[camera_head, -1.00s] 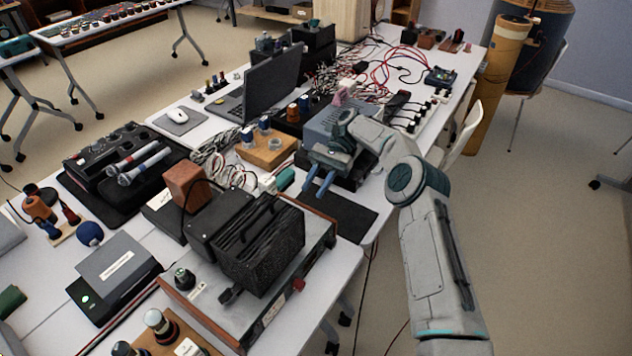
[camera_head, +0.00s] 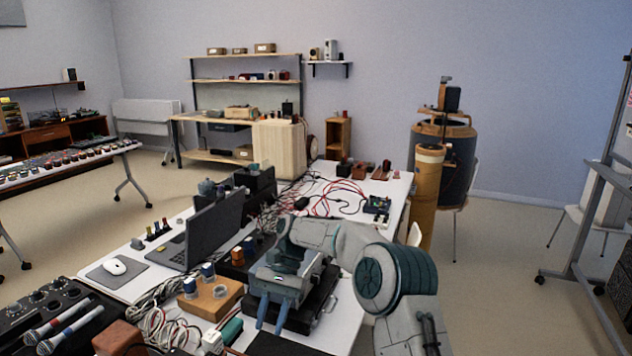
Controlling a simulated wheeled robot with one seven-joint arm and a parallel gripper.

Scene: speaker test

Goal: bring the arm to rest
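My arm comes in from the lower right and bends back over the long white table (camera_head: 345,310). My gripper (camera_head: 272,314) hangs at the arm's end with its two blue fingers pointing down. The fingers stand a little apart, with nothing visible between them, so it is open and empty. It shows in front of a dark box-like device on the table and above a black mat (camera_head: 275,345). I cannot tell whether the fingertips touch anything.
A wooden block with knobs (camera_head: 212,298), a laptop (camera_head: 212,232) and tangled cables (camera_head: 325,198) lie left of and behind my gripper. A tan cylinder (camera_head: 426,195) stands beyond the table. Floor at right (camera_head: 490,270) is clear up to a metal-framed stand (camera_head: 600,200).

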